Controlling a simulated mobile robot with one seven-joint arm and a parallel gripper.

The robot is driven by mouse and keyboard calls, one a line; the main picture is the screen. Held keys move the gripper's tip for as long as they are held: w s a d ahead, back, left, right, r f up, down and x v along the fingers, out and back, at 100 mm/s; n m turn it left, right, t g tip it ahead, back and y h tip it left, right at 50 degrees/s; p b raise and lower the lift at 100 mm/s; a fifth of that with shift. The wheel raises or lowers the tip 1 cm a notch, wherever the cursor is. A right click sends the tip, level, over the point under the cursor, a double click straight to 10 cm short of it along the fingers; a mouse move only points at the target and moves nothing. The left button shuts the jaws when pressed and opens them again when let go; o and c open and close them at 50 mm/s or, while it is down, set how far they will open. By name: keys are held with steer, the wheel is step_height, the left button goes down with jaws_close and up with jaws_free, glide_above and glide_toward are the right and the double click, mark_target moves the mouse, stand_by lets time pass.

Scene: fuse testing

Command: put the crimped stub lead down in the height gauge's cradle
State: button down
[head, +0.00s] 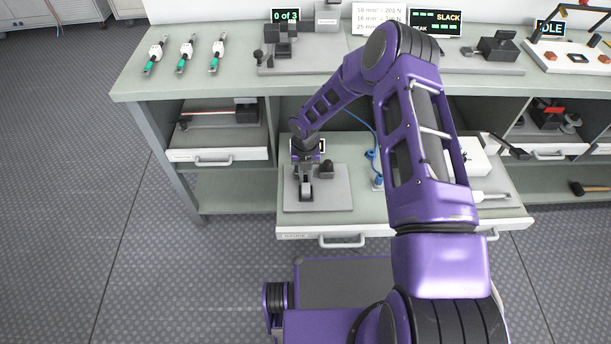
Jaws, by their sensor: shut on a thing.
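My purple arm reaches over the pulled-out middle drawer. My gripper (305,168) points down at the grey base plate (335,203) on the drawer's left, which looks like the height gauge. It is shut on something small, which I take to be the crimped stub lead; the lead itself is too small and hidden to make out. A dark grey upright part (306,190) stands just below the gripper, and a small black block (326,169) stands to its right. The cradle cannot be told apart, nor whether the lead touches it.
A blue cable (371,155) lies right of the plate, partly behind my arm. A white box (470,158) is further right in the drawer. The bench top (240,80) overhangs behind, with several fixtures and three green-marked leads (185,54) at left. The drawer's front edge (300,232) is clear.

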mark_target(306, 178)
stand_by(0.3)
steer(key=c, duration=0.8)
jaws_free()
step_height(306, 178, up, 18)
steer(key=shift+f+p, duration=0.25)
steer(key=shift+p, duration=0.95)
steer(key=shift+d, duration=0.1)
